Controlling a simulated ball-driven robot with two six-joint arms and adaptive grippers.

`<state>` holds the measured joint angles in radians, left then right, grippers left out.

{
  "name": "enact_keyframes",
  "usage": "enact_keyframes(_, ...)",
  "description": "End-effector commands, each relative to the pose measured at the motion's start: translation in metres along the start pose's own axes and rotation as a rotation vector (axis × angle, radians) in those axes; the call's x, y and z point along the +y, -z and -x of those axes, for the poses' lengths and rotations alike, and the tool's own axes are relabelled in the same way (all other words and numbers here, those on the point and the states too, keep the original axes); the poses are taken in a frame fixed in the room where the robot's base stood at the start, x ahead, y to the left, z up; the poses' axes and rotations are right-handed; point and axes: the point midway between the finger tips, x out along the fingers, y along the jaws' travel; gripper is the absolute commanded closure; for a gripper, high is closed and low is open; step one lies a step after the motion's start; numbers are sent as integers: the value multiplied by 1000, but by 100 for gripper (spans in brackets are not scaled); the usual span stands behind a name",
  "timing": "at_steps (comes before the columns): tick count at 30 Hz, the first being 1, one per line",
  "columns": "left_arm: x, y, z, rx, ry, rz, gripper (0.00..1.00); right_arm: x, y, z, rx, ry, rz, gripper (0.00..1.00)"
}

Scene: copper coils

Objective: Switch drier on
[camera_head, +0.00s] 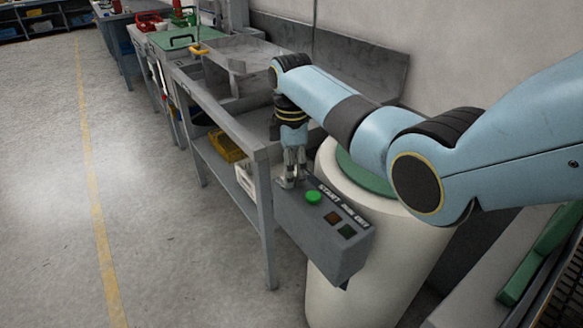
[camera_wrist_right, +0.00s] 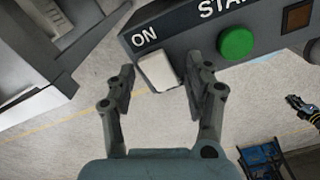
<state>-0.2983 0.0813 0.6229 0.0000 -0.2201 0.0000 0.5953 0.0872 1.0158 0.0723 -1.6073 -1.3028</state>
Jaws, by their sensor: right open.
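The grey control box (camera_head: 318,235) is at the end of the metal bench, beside a pale drum. In the right wrist view the box (camera_wrist_right: 190,35) carries a white switch (camera_wrist_right: 158,72) labelled ON at its end. My right gripper (camera_head: 288,184) points down at the box's left end, by the green button (camera_head: 313,197). In the right wrist view my right gripper (camera_wrist_right: 166,78) is open, with a finger on either side of the switch. Contact cannot be told. A small, dark gripper (camera_wrist_right: 300,107), apparently my left one, shows at the right edge; its jaws are unclear.
The green button (camera_wrist_right: 236,43) is close to the right finger, with a brown square button (camera_wrist_right: 297,17) further along. The pale drum (camera_head: 355,260) with a green top stands under my right arm. The metal bench (camera_head: 262,150) runs back left. Open floor (camera_head: 170,220) lies left.

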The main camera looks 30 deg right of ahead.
Motion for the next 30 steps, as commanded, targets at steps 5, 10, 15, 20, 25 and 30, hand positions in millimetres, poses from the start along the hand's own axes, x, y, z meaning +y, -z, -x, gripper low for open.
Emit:
enact_keyframes(5,3,0,0,0,-3,1,100,0,0,0,0,0,0,54)
enact_keyframes(10,3,0,0,0,-3,1,100,0,0,1,0,-1,0,77)
enact_keyframes(15,3,-1,0,-2,-3,1,100,1,0,1,1,-2,-1,93)
enact_keyframes(20,2,-1,6,-3,-3,1,100,2,-3,2,63,25,-2,93)
enact_keyframes(25,2,-2,8,-4,-2,1,100,2,-3,2,116,44,-2,93)
enact_keyframes(30,1,-2,8,-4,-2,1,100,3,-2,1,116,43,-3,93)
